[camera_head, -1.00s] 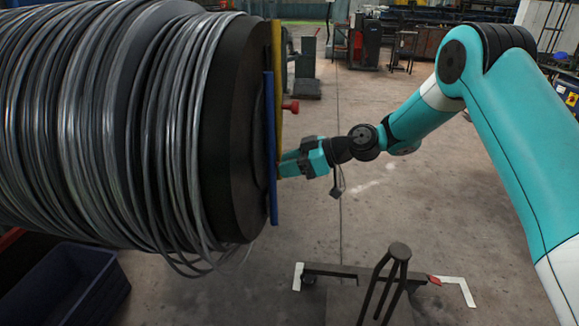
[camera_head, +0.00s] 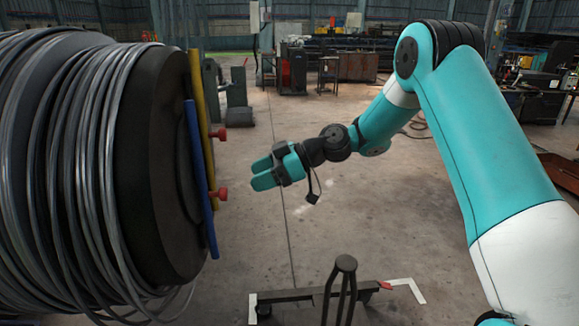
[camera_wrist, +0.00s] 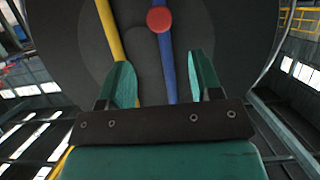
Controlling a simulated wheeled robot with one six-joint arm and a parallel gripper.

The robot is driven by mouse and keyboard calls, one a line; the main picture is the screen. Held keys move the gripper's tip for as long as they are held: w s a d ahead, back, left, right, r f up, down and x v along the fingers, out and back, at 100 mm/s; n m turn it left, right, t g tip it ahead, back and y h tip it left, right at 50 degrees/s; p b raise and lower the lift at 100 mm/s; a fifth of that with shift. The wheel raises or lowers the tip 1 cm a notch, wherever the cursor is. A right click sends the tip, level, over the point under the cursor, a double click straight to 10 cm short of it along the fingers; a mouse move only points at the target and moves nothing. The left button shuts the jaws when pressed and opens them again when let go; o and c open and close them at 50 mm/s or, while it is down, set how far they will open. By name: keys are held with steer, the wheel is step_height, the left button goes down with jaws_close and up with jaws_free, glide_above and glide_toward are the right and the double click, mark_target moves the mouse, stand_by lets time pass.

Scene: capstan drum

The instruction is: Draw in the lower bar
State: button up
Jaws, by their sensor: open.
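The drum's dark end face (camera_head: 160,170) carries a yellow bar (camera_head: 199,90) and a blue bar (camera_head: 197,150), each with a red knob. The blue bar's knob (camera_head: 217,194) sits lower than the yellow bar's knob (camera_head: 219,134). My gripper (camera_head: 256,173) is open and empty, to the right of the knobs, with a clear gap. In the wrist view, the blue bar (camera_wrist: 166,65) shows between my open fingers (camera_wrist: 160,62), with its red knob (camera_wrist: 158,19) beyond them. The yellow bar (camera_wrist: 108,30) runs partly behind the left finger.
Grey cable (camera_head: 75,150) is wound on the drum, with loose loops hanging below. A low dark floor frame (camera_head: 310,294) with upright posts stands at the bottom centre. The concrete floor (camera_head: 300,225) between is clear. Machines stand far back.

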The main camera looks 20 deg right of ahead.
steer(key=v, duration=0.7)
steer(key=shift+d+r+b, duration=0.25)
steer(key=shift+d+b, duration=0.05)
steer(key=shift+b, duration=0.05)
steer(key=shift+s, duration=0.15)
steer(key=s+a+r+m+g+h+p, duration=0.1)
steer(key=s+a+r+g+h, duration=0.15)
steer(key=s+a, duration=0.4)
steer(key=s+a+r+m+g+h+p, duration=0.1)
steer(key=s+a+r+m+h+p, duration=0.15)
steer(key=s+a, duration=0.35)
steer(key=s+d+m+h+p, duration=0.1)
steer(key=s+m+h, duration=0.2)
steer(key=s, duration=1.5)
steer(key=shift+s+d+r+m+g+h, duration=0.25)
steer(key=shift+s+d+m+g+h, duration=0.1)
steer(key=shift+d+m+h, duration=0.1)
steer(key=shift+w+a, duration=0.1)
